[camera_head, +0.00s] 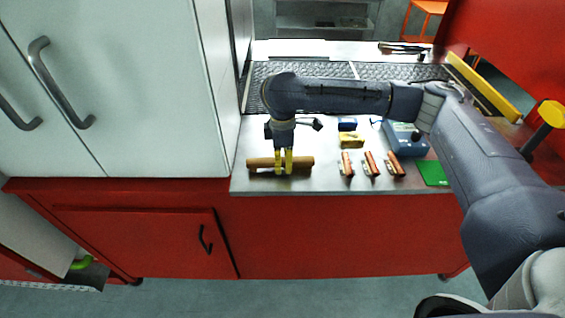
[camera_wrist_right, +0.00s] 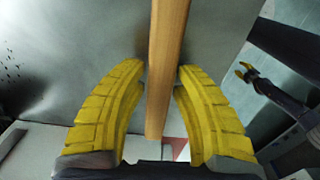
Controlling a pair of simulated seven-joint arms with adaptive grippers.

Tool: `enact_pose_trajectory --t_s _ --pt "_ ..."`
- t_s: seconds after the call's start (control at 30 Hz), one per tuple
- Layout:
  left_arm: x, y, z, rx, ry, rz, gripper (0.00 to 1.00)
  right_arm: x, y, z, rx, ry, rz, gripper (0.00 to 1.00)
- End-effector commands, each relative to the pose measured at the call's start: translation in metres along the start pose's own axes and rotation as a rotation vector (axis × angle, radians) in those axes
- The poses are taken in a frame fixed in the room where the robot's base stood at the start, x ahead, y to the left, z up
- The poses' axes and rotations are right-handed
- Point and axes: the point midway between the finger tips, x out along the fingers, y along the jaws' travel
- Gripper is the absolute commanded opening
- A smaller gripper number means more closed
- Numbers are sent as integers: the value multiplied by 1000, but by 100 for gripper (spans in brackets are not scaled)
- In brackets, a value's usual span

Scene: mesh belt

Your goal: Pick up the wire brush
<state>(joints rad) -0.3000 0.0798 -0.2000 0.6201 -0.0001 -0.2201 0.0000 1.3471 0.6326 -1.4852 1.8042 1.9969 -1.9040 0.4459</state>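A long brown wooden bar (camera_head: 262,163) lies left to right near the front left edge of the metal work table. It seems to be the wire brush, though I can make out no bristles. My right gripper (camera_head: 284,165) points down over its middle. In the right wrist view, the bar (camera_wrist_right: 166,75) runs between the two yellow fingers of my right gripper (camera_wrist_right: 161,68). The fingertips are close beside the bar; I cannot tell whether they press on it. My left gripper (camera_wrist_right: 243,70) shows small in the right wrist view, its tips apart and empty.
Several copper-coloured and silver pieces (camera_head: 371,165) stand right of the bar. Behind them are a yellow block (camera_head: 351,140), a small blue box (camera_head: 347,125) and a blue device (camera_head: 405,139). A green card (camera_head: 432,173) lies at the right. A mesh belt (camera_head: 330,70) runs behind.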

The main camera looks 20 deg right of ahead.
Motion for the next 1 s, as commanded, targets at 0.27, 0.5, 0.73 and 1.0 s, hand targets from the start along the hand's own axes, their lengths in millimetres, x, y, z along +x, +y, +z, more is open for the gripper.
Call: enact_pose_trajectory --t_s 0.27,0.5,0.73,1.0 --pt "0 0 0 0 0 0 44 0 0 0 0 0 0 0" --pt "0 0 0 0 0 0 44 0 0 0 0 0 0 0" --pt "0 0 0 0 0 0 44 -5 0 0 -2 0 0 0" --pt "0 0 0 0 0 0 44 -45 2 0 0 1 6 0"
